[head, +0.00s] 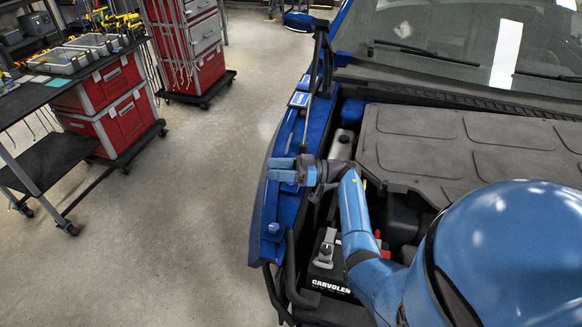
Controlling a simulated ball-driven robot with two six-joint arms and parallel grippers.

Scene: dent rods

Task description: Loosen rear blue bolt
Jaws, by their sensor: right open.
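My right gripper (274,169) is over the blue fender edge (262,215) of the car's open engine bay, with its fingers pointing left. It is open, and I see nothing between the fingers. Bright blue pieces (300,99) sit on the fender rail farther back, beyond the gripper and apart from it. A small pale fitting (273,228) shows on the rail nearer to me. I cannot make out for certain which of these is the rear blue bolt. The gripper and wrist hide part of the rail. My left gripper is not in view.
A battery (325,262) sits in the bay beside my forearm. A dark engine cover (440,135) fills the right side, below the windshield (470,40). A dark strut (318,65) rises at the fender's rear. Red tool carts (118,115) stand left; the floor between is clear.

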